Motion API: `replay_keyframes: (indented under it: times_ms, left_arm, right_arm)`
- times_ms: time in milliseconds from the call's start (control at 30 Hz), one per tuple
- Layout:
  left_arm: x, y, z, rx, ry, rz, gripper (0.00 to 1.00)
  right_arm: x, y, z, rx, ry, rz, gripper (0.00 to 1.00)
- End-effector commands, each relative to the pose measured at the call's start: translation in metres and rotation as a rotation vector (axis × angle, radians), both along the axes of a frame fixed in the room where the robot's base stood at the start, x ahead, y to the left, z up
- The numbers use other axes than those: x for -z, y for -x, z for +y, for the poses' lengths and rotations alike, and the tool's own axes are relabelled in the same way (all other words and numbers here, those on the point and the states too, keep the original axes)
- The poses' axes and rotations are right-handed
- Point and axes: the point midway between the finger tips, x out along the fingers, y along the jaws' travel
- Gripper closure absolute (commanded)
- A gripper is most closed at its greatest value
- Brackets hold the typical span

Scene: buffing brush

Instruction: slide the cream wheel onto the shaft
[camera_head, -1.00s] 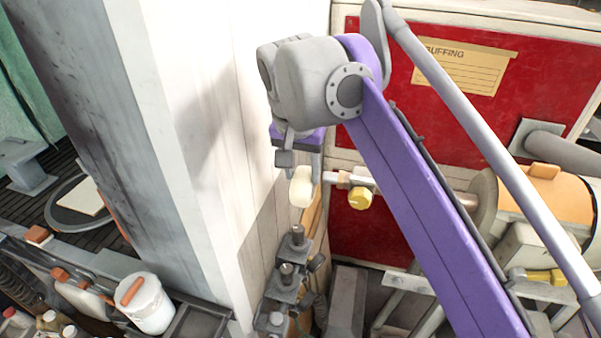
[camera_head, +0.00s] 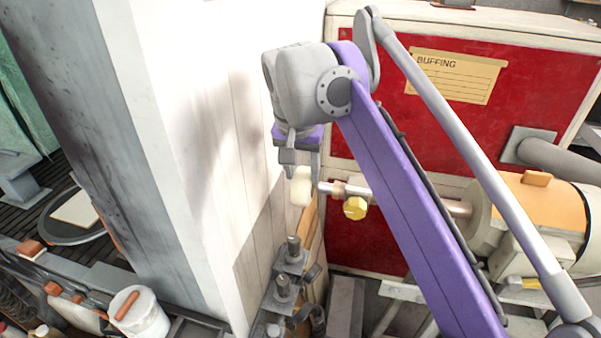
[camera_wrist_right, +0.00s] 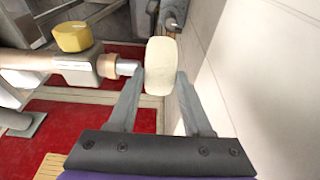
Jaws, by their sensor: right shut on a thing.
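The cream wheel (camera_head: 300,190) is held between the two fingers of my right gripper (camera_head: 302,172), beside the white wall panel. In the right wrist view the wheel (camera_wrist_right: 161,68) stands on edge between the fingertips of the gripper (camera_wrist_right: 160,88). The metal shaft (camera_head: 328,188) points at the wheel from the right. In the wrist view the shaft tip (camera_wrist_right: 128,68) comes from the left, level with the wheel's near face and almost against it. I cannot tell whether the tip has entered the wheel's bore, which is hidden. My left gripper is not in view.
A yellow knob (camera_head: 355,208) sits on the shaft's collar. The red buffing cabinet (camera_head: 380,120) stands behind, with the motor (camera_head: 540,215) at right. The white wall (camera_head: 215,120) is close on the left. Metal posts (camera_head: 283,286) rise below the wheel.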

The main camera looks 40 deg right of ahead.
Motion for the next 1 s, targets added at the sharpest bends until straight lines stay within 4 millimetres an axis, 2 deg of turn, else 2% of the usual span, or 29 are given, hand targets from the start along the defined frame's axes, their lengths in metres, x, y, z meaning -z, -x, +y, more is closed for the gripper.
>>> replay_keyframes:
  times_ms: [200,1000]
  left_arm:
    - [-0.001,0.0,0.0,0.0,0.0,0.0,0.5]
    - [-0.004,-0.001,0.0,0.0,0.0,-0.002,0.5]
  right_arm:
    - [0.0,-0.004,-0.006,0.001,0.0,0.0,1.0]
    - [0.0,0.019,-0.024,0.001,0.0,0.0,1.0]
